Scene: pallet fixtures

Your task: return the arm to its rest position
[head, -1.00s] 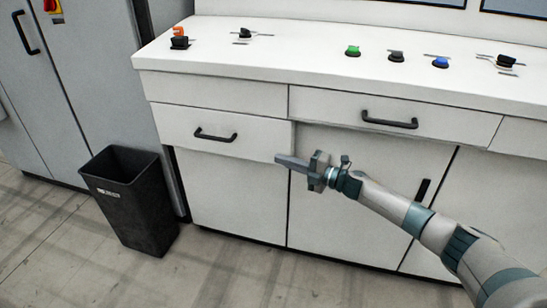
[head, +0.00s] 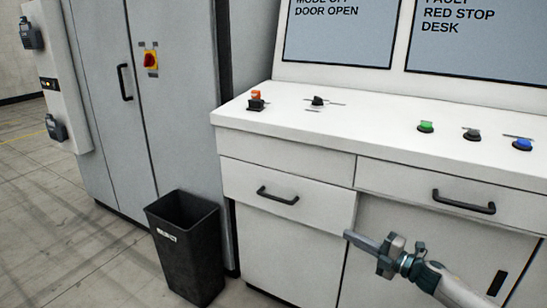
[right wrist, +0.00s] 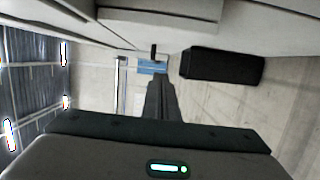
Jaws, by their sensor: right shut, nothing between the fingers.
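My right gripper (head: 362,241) is in the lower right of the head view, in front of the white desk's cupboard doors and just right of the left drawer's lower corner. Its fingers are closed together, point left and hold nothing. In the right wrist view the shut fingers (right wrist: 160,98) point away from the camera, with open floor beyond. Whether the fingertips touch the desk front cannot be told. My left gripper is not in view.
The white desk (head: 300,135) carries green (head: 425,127), black and blue knobs. A black bin (head: 190,250) stands left of it; the bin also shows in the right wrist view (right wrist: 222,65). A grey cabinet (head: 165,120) has a red-yellow switch. Floor at left is clear.

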